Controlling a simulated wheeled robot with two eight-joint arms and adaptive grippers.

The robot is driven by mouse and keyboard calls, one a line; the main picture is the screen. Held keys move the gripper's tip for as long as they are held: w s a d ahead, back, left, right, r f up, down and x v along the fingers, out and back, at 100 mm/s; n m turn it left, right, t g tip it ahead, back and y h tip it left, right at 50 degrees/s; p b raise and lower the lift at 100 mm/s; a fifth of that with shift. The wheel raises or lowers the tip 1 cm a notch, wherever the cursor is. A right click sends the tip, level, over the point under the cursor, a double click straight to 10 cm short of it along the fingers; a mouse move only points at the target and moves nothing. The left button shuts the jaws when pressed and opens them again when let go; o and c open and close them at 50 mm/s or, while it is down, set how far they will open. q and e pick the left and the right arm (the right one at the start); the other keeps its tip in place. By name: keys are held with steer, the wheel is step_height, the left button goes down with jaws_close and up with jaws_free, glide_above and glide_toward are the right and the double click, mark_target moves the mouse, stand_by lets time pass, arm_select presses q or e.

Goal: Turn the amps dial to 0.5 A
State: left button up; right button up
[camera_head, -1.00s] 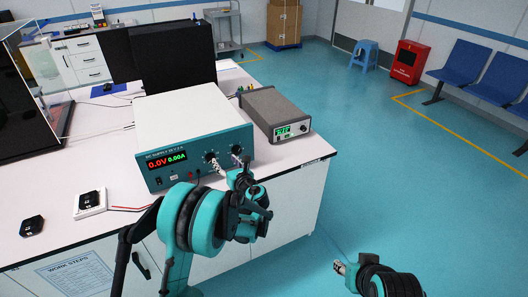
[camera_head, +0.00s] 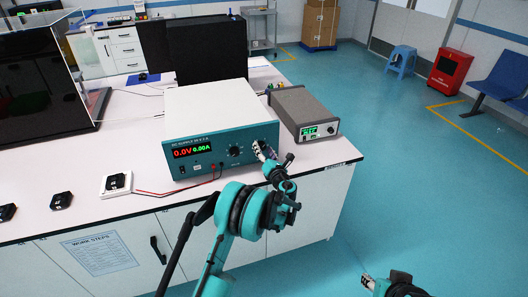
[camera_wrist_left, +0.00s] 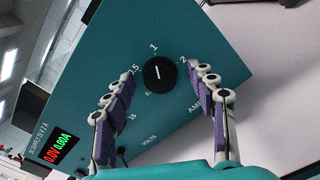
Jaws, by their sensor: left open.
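The teal-fronted power supply (camera_head: 222,146) stands on the white bench; its display (camera_head: 192,150) reads 0.0V and 0.00A. The black amps dial (camera_wrist_left: 160,75) is in the left wrist view, with marks 0.5, 1 and 2 around it. Its white pointer line is toward the 1. My left gripper (camera_head: 261,150) is at the right end of the panel and hides most of the dial in the head view. In the left wrist view my left gripper (camera_wrist_left: 168,88) is open, with a finger on each side of the dial, apart from it. My right gripper (camera_head: 368,283) is low at the bottom right.
The volts knob (camera_head: 235,151) is just left of the amps dial. Red and black leads run from the panel to a white switch block (camera_head: 116,186). A grey instrument (camera_head: 303,115) stands close on the right. Floor in front of the bench is clear.

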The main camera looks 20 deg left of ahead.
arm_select(q)
steer(key=c, duration=1.2)
steer(key=shift+o, duration=0.2)
steer(key=shift+n, duration=0.4)
steer(key=n+b, duration=0.1)
steer(key=n, duration=0.1)
steer(key=shift+a+n, duration=0.1)
steer(key=shift+n, duration=0.3)
steer(key=n, duration=0.3)
steer(key=shift+n+b, duration=0.3)
steer(key=shift+b, duration=0.1)
steer(key=n+b, duration=0.1)
steer(key=n, duration=0.5)
steer(key=shift+s+a, duration=0.1)
steer(key=shift+n, duration=0.4)
